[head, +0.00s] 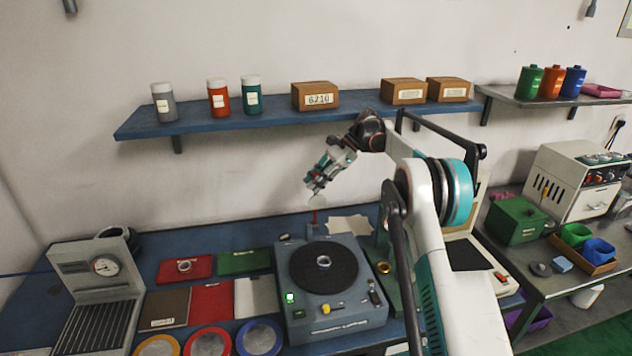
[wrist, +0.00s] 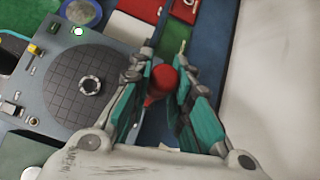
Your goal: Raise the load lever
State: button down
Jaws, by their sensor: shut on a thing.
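The load lever has a red knob, seen in the wrist view (wrist: 163,78) between the two teal fingers of my gripper (wrist: 160,85). The fingers partly hide the knob. The machine carries a dark round plate (head: 340,276) with a metal bearing ring (head: 323,261) at its middle, and a lit green button (head: 290,297).
A gauge press (head: 70,262) stands at the left. Red (head: 170,272) and green (head: 245,262) trays and coloured round dishes (head: 259,338) lie left of the machine. A blue shelf (head: 210,122) with bottles and boxes hangs on the wall above. The wall is close behind my gripper.

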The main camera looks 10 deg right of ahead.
jog(key=shift+f, duration=0.1)
jog(key=c, duration=1.5)
grip_release()
jog(key=shift+w, duration=0.1)
jog(key=shift+o, duration=0.2)
jog(key=v, duration=0.7)
jog(key=shift+d, duration=0.15)
jog(key=shift+c, duration=0.3)
